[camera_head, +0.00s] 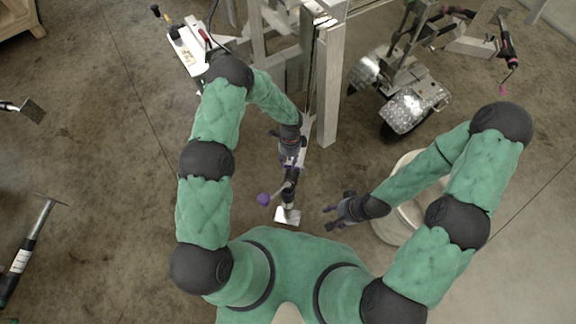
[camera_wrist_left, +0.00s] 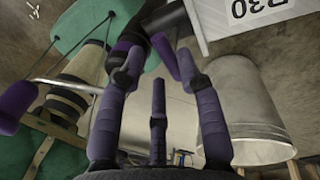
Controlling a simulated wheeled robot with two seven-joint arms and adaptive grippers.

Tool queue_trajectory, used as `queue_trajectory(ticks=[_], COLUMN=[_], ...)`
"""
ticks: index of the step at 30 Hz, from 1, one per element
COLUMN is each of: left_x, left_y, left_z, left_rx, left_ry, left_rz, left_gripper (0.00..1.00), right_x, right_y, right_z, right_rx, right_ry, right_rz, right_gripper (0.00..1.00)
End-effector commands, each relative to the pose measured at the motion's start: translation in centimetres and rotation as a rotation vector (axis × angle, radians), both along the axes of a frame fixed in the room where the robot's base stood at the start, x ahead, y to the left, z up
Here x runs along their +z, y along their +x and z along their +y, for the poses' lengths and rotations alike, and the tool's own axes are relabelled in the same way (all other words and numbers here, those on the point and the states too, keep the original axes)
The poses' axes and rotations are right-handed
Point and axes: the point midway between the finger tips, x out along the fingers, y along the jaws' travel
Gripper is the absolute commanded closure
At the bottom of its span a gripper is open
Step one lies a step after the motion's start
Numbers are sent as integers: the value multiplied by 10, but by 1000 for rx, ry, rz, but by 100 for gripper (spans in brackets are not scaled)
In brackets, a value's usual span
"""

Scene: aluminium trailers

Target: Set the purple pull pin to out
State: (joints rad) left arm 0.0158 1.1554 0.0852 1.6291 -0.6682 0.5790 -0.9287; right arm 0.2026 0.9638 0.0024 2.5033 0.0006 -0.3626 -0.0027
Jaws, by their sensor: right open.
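The trailer jack (camera_head: 292,178) stands below the end of the aluminium trailer tongue, with a silver foot plate (camera_head: 287,215) and a purple crank knob (camera_head: 264,199). The knob also shows in the left wrist view (camera_wrist_left: 15,106). My left gripper (camera_head: 290,158) is at the upper part of the jack. In the left wrist view its purple fingers (camera_wrist_left: 158,75) are spread apart. A slanted purple piece (camera_wrist_left: 166,54), possibly the pull pin, shows by the fingertips beside the dark jack tube; I cannot tell if they touch. My right gripper (camera_head: 338,208) is open and empty, right of the jack.
A pale round container (camera_head: 398,225) is under my right arm. Another trailer with shiny fenders (camera_head: 408,108) is at the upper right.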

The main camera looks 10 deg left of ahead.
Motion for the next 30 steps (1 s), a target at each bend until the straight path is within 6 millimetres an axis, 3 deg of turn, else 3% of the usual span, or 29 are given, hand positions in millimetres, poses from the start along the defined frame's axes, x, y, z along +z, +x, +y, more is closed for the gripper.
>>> queue_trajectory(ticks=[6,12,30], left_x=[43,65,72], left_y=[9,13,14], left_z=[0,0,0], left_rx=[0,0,-1], left_ry=[0,0,0], left_rz=[-3,0,1], left_gripper=[64,64,64], right_x=[0,0,0], right_y=[0,0,0], right_z=[0,0,0], right_rx=[0,0,0], right_ry=[0,0,0], right_rz=[0,0,0], right_gripper=[44,44,44])
